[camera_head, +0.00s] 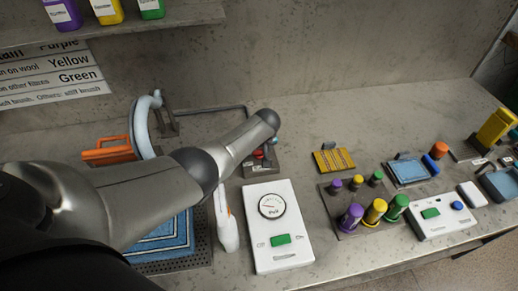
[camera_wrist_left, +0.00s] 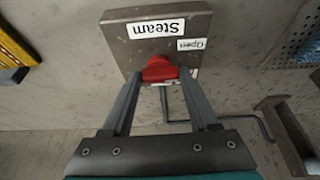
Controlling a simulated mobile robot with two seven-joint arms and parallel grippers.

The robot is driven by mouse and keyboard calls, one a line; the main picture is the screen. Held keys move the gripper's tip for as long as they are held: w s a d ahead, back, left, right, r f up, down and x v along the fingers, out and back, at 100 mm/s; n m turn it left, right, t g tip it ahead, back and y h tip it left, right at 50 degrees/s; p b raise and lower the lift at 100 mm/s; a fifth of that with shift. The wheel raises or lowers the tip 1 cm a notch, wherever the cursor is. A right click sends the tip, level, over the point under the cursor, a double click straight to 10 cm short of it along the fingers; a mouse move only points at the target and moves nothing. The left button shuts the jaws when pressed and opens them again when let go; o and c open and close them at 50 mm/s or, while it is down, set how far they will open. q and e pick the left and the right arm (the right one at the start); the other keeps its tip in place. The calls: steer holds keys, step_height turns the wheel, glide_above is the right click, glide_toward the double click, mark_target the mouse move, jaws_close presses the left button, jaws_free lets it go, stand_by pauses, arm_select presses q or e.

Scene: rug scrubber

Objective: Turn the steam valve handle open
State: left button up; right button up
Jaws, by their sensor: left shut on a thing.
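The steam valve is a grey metal box (camera_wrist_left: 125,42) with a "Steam" label and an "Open" label in the left wrist view. Its red handle (camera_wrist_left: 158,69) sits at the box's edge by the "Open" label. My left gripper (camera_wrist_left: 162,78) is shut on the red handle, one finger on each side. In the head view, the valve box (camera_head: 262,170) and a bit of the red handle (camera_head: 259,154) show below the end of my left arm, which hides most of the gripper. My right gripper is in neither view.
A white gauge box (camera_head: 285,250) with a green switch stands just in front of the valve. A blue hose (camera_head: 142,125) and orange tool (camera_head: 108,156) are at left. Colored bottles (camera_head: 375,211) and a yellow brush plate (camera_head: 334,160) are at right. The counter behind is mostly clear.

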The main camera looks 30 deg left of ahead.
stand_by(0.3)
arm_select(q)
steer(key=o, duration=1.4)
steer(key=shift+r, duration=0.1)
steer(key=shift+s+d+r+p, duration=0.15)
steer(key=shift+s+r+p, duration=0.05)
steer(key=shift+r+p, duration=0.4)
steer(key=shift+p+v, duration=2.3)
steer(key=shift+v, duration=4.6)
steer(key=shift+s, duration=0.1)
